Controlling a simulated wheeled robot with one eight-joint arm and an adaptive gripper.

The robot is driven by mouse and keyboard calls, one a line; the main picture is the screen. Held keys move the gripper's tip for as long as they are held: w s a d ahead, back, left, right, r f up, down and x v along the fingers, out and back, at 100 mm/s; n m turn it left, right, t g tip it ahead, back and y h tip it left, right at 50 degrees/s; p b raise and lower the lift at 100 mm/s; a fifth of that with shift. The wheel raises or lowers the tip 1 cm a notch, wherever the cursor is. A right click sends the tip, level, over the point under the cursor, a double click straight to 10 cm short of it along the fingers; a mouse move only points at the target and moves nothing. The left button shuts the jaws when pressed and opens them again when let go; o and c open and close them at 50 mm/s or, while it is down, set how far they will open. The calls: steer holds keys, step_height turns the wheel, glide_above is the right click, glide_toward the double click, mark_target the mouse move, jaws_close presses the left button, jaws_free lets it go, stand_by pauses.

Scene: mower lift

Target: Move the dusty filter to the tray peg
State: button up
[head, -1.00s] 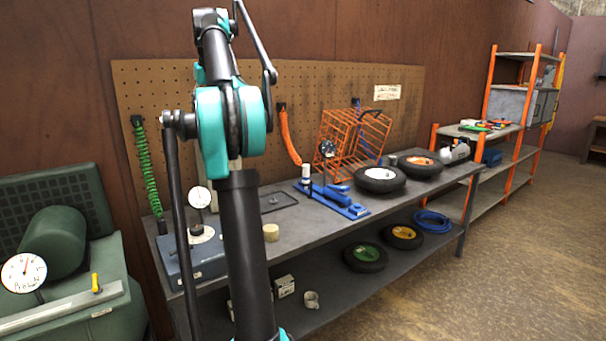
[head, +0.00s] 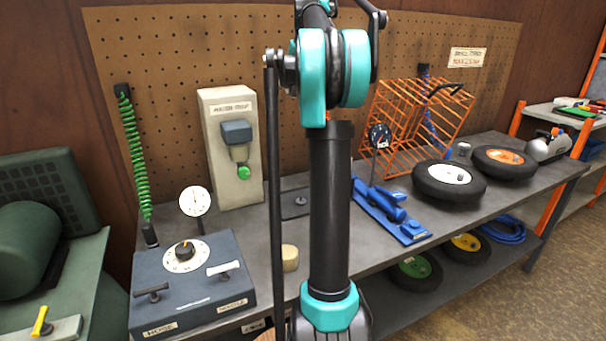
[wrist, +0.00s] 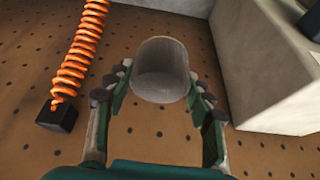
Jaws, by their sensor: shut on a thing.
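My gripper (wrist: 158,88) is shut on a short, dull grey-brown cylinder, the dusty filter (wrist: 160,66), in the wrist view. Its fingers lie on either side of it, and the pegboard shows behind. The gripper is hidden in the head view, where my arm crosses the middle. The tray (head: 293,213) is a flat dark plate on the bench, partly behind my arm. A small peg (head: 300,200) stands on it with nothing visible over it. A cleaner cream cylinder (head: 290,258) stands on the bench in front of the tray.
A beige upright housing (head: 231,180) stands left of the tray; a pale block, likely it, is right of the gripper (wrist: 270,65). An orange coiled hose (wrist: 82,45) hangs left. A blue-grey gauge box (head: 190,285) is front left. An orange wire basket (head: 415,125) and wheels stand right.

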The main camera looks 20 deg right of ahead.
steer(key=s+a+f+n, duration=0.1)
steer(key=s+f, duration=0.2)
steer(key=f, duration=0.6)
steer(key=s+a+f+n, duration=0.1)
steer(key=s+f, duration=0.3)
steer(key=f, duration=0.6)
steer(key=s+a+f+y, duration=0.1)
steer(key=s+f, duration=0.3)
steer(key=f, duration=0.6)
steer(key=shift+s+a+f+n, duration=0.2)
steer(key=shift+s+a+n, duration=0.05)
steer(key=shift+a+n, duration=0.15)
steer(key=shift+f, duration=2.85)
steer(key=shift+f, duration=0.55)
steer(key=o, duration=0.8)
steer(key=shift+v, duration=5.55)
steer(key=shift+d, duration=0.2)
